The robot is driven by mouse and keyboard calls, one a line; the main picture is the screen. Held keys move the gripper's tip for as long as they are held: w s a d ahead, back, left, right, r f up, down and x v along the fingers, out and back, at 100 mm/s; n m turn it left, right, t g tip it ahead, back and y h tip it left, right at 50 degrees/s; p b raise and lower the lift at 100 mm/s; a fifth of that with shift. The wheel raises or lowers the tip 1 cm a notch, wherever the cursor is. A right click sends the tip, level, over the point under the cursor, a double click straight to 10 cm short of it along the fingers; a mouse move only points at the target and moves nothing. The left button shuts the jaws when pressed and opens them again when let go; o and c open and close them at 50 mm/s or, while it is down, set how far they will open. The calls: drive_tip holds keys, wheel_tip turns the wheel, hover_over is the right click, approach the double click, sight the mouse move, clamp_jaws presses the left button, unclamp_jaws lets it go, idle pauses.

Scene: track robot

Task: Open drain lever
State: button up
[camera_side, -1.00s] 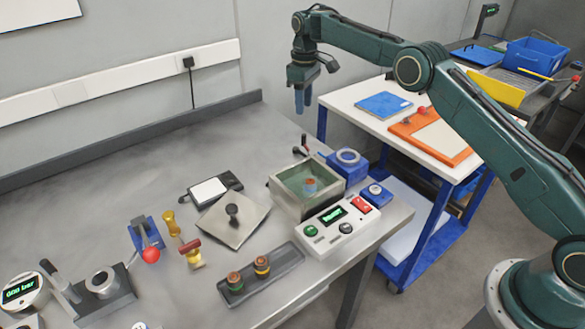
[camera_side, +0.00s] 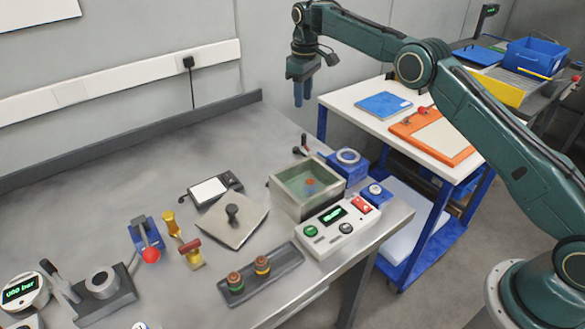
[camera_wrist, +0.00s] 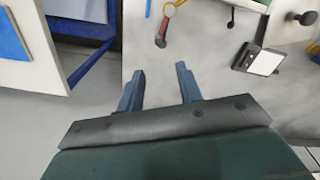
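A small lever with a black knob and a red part (camera_side: 301,148), likely the drain lever, stands at the back corner of the glass-walled tank (camera_side: 290,199). The tank holds greenish liquid and an orange-red piece. In the wrist view a reddish handle with a dark end (camera_wrist: 162,36) lies ahead of the fingers; I cannot tell for sure that it is the same lever. My gripper (camera_side: 302,104) hangs fingers down above the table's back right edge, higher than the lever and apart from it. In the wrist view my gripper (camera_wrist: 160,69) is open and empty.
A white cart (camera_side: 440,170) with an orange clipboard stands right of the table. A control panel (camera_side: 338,226), a scale (camera_side: 212,190), a knobbed plate (camera_side: 232,222) and a dark tray (camera_side: 250,278) surround the tank. The back left tabletop is clear.

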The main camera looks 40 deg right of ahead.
sight(304, 135)
drive_tip(key=shift+s+a+f+m+t+h, duration=0.15)
drive_tip(key=shift+s+m+t, duration=0.65)
drive_tip(key=shift+m, duration=0.45)
drive_tip(key=shift+s+a+m+t+h, duration=0.1)
drive_tip(key=shift+s+m+t+h, duration=0.1)
drive_tip(key=shift+s+m+t, duration=0.65)
drive_tip(key=shift+s+a+f+m+t+h, duration=0.15)
drive_tip(key=shift+s+m+t, duration=0.3)
drive_tip(key=shift+s+m, duration=0.9)
drive_tip(key=shift+w+m, duration=0.25)
drive_tip(key=shift+w, duration=0.05)
drive_tip(key=x, duration=1.3)
drive_tip(key=shift+w+f, duration=0.15)
drive_tip(key=shift+f, duration=0.2)
clamp_jaws()
